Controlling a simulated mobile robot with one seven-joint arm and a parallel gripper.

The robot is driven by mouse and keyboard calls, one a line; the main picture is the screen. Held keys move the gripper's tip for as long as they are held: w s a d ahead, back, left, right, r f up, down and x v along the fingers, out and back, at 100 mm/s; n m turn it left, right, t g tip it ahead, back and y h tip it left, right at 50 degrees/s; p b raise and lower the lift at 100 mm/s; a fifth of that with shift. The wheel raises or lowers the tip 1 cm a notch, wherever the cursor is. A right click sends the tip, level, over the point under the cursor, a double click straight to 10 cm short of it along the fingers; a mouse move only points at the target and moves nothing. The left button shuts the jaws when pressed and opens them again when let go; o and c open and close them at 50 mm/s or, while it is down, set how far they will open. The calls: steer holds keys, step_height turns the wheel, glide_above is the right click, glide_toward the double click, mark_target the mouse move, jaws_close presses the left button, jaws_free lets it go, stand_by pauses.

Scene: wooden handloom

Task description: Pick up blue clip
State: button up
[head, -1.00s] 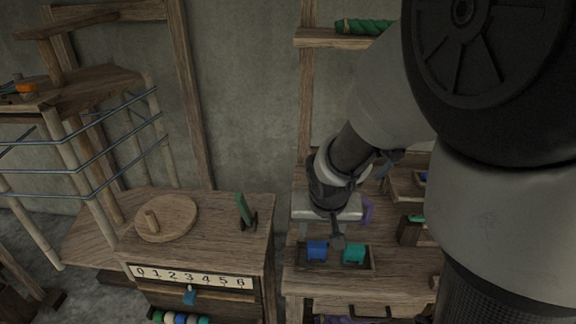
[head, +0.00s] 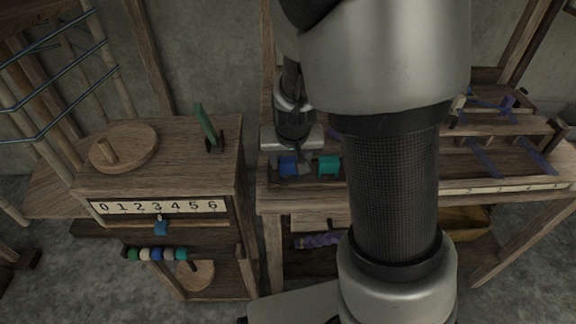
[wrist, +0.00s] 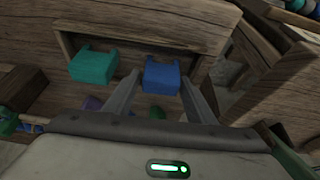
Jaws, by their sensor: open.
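A blue clip (head: 288,166) sits in a shallow dark wooden tray (head: 273,181) on the workbench, left of a teal clip (head: 329,164). In the wrist view the blue clip (wrist: 162,74) lies ahead of my gripper (wrist: 160,88), between the lines of its two fingers. The teal clip (wrist: 93,66) is outside the left finger. My gripper is open, with nothing held. In the head view my gripper (head: 304,164) is low over the tray, close to the blue clip; contact cannot be told.
A side cabinet (head: 180,160) with a round wooden disc (head: 124,148), a green upright piece (head: 206,125) and a number strip (head: 158,207) stands left. My arm hides part of the bench. Purple and green items lie near my gripper in the wrist view.

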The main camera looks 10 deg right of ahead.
mark_target(289, 160)
steer(key=shift+r, duration=0.1)
steer(key=c, duration=0.8)
step_height(289, 160, up, 10)
steer(key=p, duration=0.4)
